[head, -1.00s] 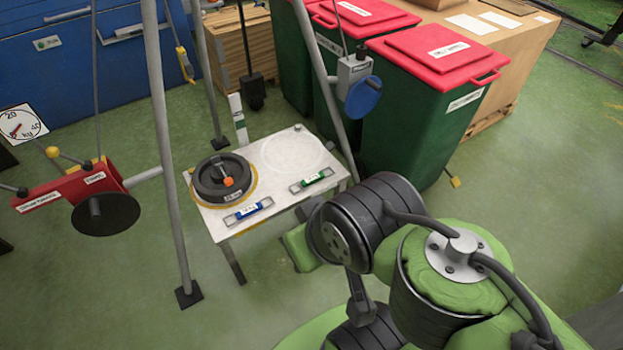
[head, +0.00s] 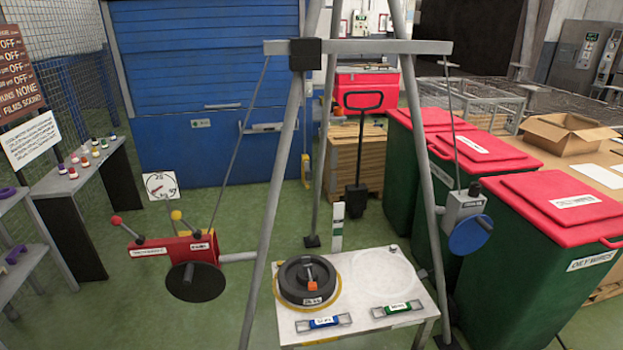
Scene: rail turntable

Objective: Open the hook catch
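No part that I can make out clearly as the hook catch shows in the head view. A grey box with a blue disc (head: 469,235) hangs from the right end of a grey beam (head: 358,47). A red unit (head: 174,249) with two ball-tipped levers and a black disc (head: 196,281) hangs at the left. A black round weight (head: 308,280) with an orange-marked handle lies on a white table (head: 362,327) below the beam. Fine details on the hanging parts are too small to tell. My gripper is not in view.
Grey legs (head: 272,180) hold the beam and flank the table. Green bins with red lids (head: 555,206) crowd the right. A blue (head: 323,322) and a green (head: 391,309) labelled holder lie on the table's front. Green floor (head: 130,325) is open at the left.

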